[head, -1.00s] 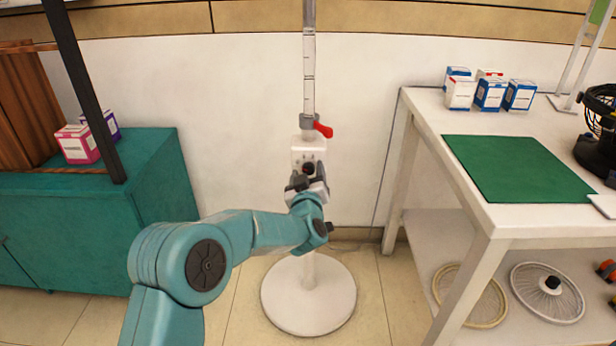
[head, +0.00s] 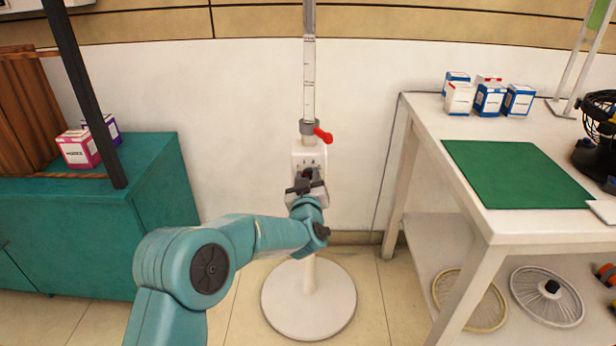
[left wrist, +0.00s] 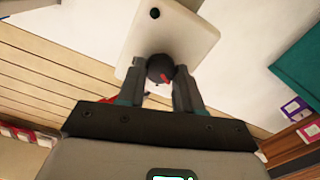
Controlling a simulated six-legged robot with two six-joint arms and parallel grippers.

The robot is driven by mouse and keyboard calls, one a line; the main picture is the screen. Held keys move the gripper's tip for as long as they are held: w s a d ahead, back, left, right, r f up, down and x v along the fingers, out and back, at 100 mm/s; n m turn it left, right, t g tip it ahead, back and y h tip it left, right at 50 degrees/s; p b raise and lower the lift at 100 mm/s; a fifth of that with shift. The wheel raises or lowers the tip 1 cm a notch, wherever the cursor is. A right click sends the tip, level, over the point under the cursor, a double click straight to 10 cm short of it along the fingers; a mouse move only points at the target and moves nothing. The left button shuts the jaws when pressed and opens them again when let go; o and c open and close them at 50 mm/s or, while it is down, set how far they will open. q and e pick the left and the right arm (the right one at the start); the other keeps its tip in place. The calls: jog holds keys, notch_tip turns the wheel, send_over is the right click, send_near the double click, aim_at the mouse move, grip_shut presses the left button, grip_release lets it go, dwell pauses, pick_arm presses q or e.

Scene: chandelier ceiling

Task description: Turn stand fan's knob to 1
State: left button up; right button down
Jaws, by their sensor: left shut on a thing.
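The stand fan's white pole (head: 309,85) rises from a round white base (head: 308,300) on the floor, with a white control box (head: 309,154) partway up and a red lever (head: 323,135) above it. In the left wrist view the box (left wrist: 172,35) shows a dark round knob (left wrist: 160,68) with a red mark. My left gripper (head: 306,178) is at the front of the box; in the left wrist view its two fingers (left wrist: 160,74) close on both sides of the knob. The gripper hides most of the knob in the head view. My right gripper is not in view.
A white table (head: 420,112) with a green mat (head: 515,172), several small boxes (head: 490,97) and a black fan (head: 597,140) stands right. Fan grilles (head: 547,296) lie on its lower shelf. A teal cabinet (head: 160,200) stands left. Floor around the base is clear.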

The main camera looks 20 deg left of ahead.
pick_arm(q)
jog(key=shift+r+m+p, duration=0.15)
jog(key=shift+m+p, duration=0.8)
jog(key=shift+m, duration=0.15)
jog(key=m+p, duration=0.2)
jog(key=m, duration=0.1)
jog(key=shift+d+f+m+p, duration=0.15)
jog(key=shift+m+p, duration=0.4)
jog(key=shift+m, duration=0.65)
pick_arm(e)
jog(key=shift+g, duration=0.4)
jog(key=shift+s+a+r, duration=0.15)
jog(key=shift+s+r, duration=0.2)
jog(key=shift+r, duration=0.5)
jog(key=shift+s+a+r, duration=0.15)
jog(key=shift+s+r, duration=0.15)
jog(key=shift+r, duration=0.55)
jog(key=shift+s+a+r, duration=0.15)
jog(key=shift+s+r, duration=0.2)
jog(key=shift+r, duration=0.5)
pick_arm(q)
jog(key=shift+f, duration=0.1)
jog(key=o, duration=1)
jog(key=shift+o, duration=0.2)
